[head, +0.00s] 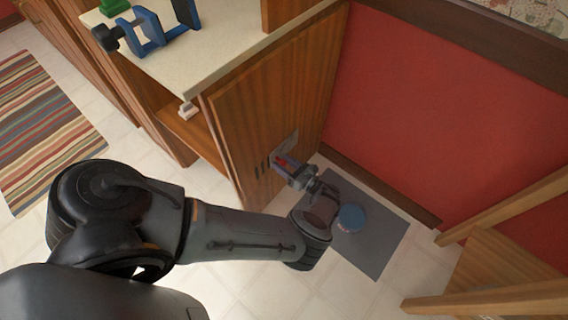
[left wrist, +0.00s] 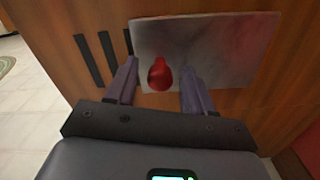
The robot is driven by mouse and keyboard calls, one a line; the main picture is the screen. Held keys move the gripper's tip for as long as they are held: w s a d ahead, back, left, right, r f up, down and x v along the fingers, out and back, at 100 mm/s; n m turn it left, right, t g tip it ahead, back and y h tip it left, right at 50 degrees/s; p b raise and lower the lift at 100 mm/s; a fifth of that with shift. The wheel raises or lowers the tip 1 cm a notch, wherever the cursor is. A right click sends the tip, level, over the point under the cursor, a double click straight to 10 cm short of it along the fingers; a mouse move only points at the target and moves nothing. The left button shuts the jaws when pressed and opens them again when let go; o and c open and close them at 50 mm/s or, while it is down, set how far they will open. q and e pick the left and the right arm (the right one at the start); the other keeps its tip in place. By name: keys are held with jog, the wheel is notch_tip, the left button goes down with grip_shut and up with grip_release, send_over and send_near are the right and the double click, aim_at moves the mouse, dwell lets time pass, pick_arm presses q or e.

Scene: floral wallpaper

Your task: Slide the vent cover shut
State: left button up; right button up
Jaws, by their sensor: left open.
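The vent cover (left wrist: 222,48) is a grey metal plate with a red knob (left wrist: 160,76), mounted on the wooden cabinet side. Three dark vent slots (left wrist: 92,60) show uncovered at the plate's left in the left wrist view. In the head view the cover (head: 291,142) is partly hidden by my gripper, and the slots (head: 262,166) show beside it. My left gripper (head: 279,163) is open at the cover. In the left wrist view its fingers (left wrist: 158,72) stand on either side of the knob, with gaps showing. My right gripper is not in view.
A counter (head: 215,52) with a blue clamp-like object (head: 150,32) is above the panel. A grey mat (head: 375,250) with a round blue object (head: 351,217) lies on the floor below. A red wall (head: 430,100) is to the right, with wooden furniture (head: 500,270) at lower right.

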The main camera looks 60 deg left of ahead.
pick_arm(q)
jog(key=shift+s+a, duration=0.1)
jog(key=shift+a, duration=0.1)
jog(key=shift+c, duration=0.6)
grip_shut()
